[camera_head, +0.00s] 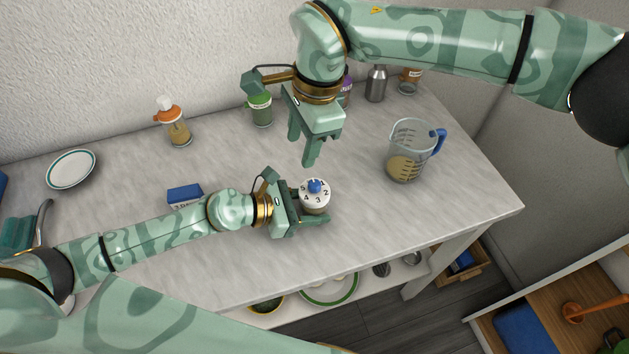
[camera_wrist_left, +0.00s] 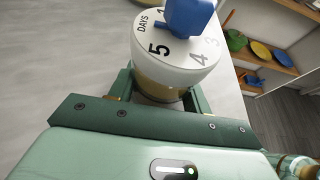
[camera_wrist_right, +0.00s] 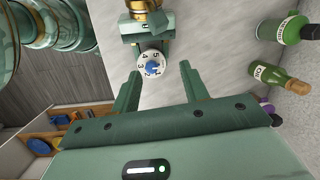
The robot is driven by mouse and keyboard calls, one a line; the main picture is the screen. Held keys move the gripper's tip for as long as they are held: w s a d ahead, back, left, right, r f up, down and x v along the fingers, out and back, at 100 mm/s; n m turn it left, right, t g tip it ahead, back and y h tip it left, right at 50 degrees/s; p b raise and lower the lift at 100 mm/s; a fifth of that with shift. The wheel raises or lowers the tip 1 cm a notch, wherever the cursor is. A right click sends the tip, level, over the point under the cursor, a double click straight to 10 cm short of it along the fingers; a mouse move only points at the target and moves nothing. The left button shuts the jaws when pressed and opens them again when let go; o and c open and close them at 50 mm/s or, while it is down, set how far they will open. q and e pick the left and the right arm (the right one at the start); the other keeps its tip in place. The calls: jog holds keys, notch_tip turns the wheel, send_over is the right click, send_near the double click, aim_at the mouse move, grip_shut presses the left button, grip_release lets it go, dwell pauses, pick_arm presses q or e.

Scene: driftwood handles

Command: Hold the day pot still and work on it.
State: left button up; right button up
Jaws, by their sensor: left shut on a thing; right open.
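The day pot (camera_head: 315,198) stands on the table, with a white lid marked with numbers and a blue knob on top. In the left wrist view the lid (camera_wrist_left: 165,62) reads DAYS with several digits, above a tan body. My left gripper (camera_head: 309,217) is shut on the pot's body from the left, low under the lid. My right gripper (camera_head: 302,153) is open and empty, above the table behind the pot, pointing down. In the right wrist view the pot's lid (camera_wrist_right: 152,66) shows between and beyond the open fingers (camera_wrist_right: 160,84).
A measuring jug (camera_head: 408,150) with a blue handle stands to the right. An orange-topped bottle (camera_head: 174,125), a green jar (camera_head: 260,110) and a steel bottle (camera_head: 376,84) stand at the back. A white plate (camera_head: 71,169) and blue box (camera_head: 185,194) lie left. The front right tabletop is clear.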

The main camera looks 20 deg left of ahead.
aim_at(314, 183)
pick_arm(q)
jog(key=shift+s+a, duration=0.1)
pick_arm(e)
jog(key=f+n, duration=0.1)
jog(key=f, duration=0.2)
jog(key=d+f+n+h, duration=0.1)
jog(key=f, duration=0.2)
jog(key=d+f+h, duration=0.1)
jog(key=f, duration=0.2)
jog(key=shift+s+f+n+t, duration=0.2)
jog(key=shift+n+t, duration=0.1)
jog(key=shift+n, duration=0.1)
grip_shut()
jog(key=shift+m, duration=0.3)
